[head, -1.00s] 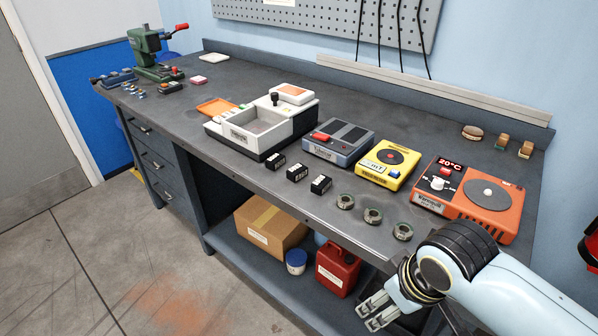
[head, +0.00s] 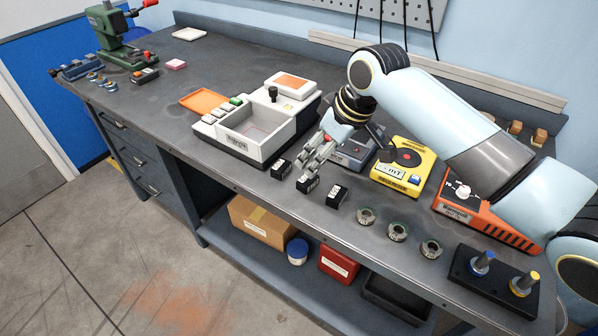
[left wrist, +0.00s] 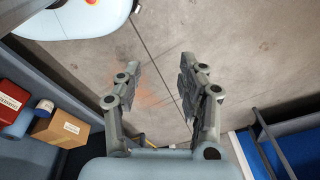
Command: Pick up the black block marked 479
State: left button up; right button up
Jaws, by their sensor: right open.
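Three small black blocks with white markings stand in a row near the bench's front edge: a left block (head: 281,168), a middle block (head: 307,184) and a right block (head: 337,196). Their numbers are too small to read, so I cannot tell which is 479. My right gripper (head: 311,165) is open, pointing down just above and behind the middle block. Whether its fingers touch or surround that block is unclear. My left gripper (left wrist: 160,70) is open and empty, above the floor in the left wrist view; no block shows there.
A white-and-black tray unit (head: 247,147) stands left of my right gripper. A yellow device (head: 405,165) and an orange hotplate device (head: 470,205) stand to the right, partly behind my arm. Several round metal-and-green rings, including one (head: 366,216), lie right of the blocks.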

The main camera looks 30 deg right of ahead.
aim_at(308, 179)
jog(key=x, duration=0.3)
jog(key=shift+s+a+f, duration=0.2)
jog(key=shift+f, duration=0.1)
jog(key=shift+w+f, duration=0.15)
jog(key=shift+f, duration=0.1)
jog(key=x, duration=0.4)
jog(key=shift+f, duration=0.25)
jog(key=shift+w+f, duration=0.15)
jog(key=shift+f, duration=0.2)
jog(key=shift+c, duration=0.3)
jog(key=c, duration=1.4)
pick_arm(q)
jog(key=s, duration=0.2)
jog(key=shift+s+r, duration=0.2)
jog(key=shift+s, duration=0.2)
pick_arm(e)
jog(key=shift+c, duration=0.2)
pick_arm(q)
jog(key=shift+w, duration=0.1)
pick_arm(e)
jog(key=shift+r, duration=0.2)
